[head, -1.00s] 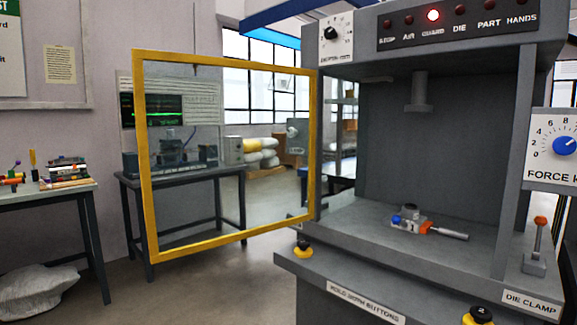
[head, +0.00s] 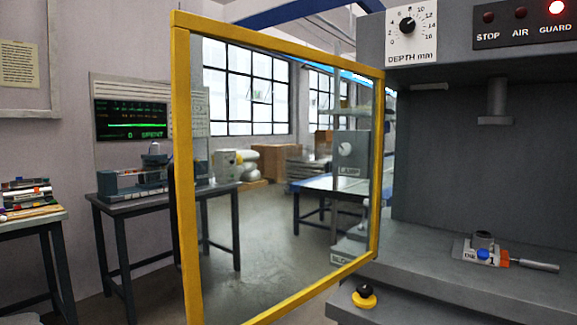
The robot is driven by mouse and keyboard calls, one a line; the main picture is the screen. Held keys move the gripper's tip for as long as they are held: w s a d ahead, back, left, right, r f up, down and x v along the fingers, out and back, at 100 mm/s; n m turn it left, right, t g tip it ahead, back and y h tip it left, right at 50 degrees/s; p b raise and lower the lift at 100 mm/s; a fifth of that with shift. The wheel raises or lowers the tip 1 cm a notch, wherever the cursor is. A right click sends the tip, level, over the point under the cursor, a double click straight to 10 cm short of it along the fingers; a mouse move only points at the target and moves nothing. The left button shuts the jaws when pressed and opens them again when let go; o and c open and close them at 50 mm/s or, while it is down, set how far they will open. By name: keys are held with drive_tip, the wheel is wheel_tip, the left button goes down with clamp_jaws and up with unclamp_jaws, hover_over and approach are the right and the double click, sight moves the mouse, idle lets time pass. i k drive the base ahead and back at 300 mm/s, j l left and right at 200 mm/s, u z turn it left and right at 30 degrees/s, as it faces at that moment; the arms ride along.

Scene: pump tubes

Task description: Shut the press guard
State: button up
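The press guard is a clear panel in a yellow frame (head: 182,160). It stands swung open to the left of the press, its right edge beside the press's left side. The press (head: 450,135) has an open front. Inside, on its grey bed (head: 415,256), lies a small fixture (head: 482,250) with a blue knob and an orange-and-grey handle. The red lamp (head: 556,8) above the word GUARD is lit. A dark shape shows at the left edge of the guard frame; I cannot tell what it is. My gripper is not in view.
A yellow-and-black button (head: 364,296) sits on the press's front ledge. A bench (head: 130,196) with a green-lit screen (head: 132,120) behind it stands at the left. Another table (head: 40,218) holds books at far left. Open floor shows between the left bench and the guard.

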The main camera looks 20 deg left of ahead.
sight(182, 196)
drive_tip(key=j+z, duration=0.2)
drive_tip(key=j, duration=1)
drive_tip(key=j+z, duration=0.2)
drive_tip(key=j, duration=1.05)
drive_tip(key=k+j+z, duration=0.15)
drive_tip(key=j, duration=0.15)
drive_tip(key=j+z, duration=0.1)
drive_tip(key=j, duration=0.2)
drive_tip(key=k, duration=0.05)
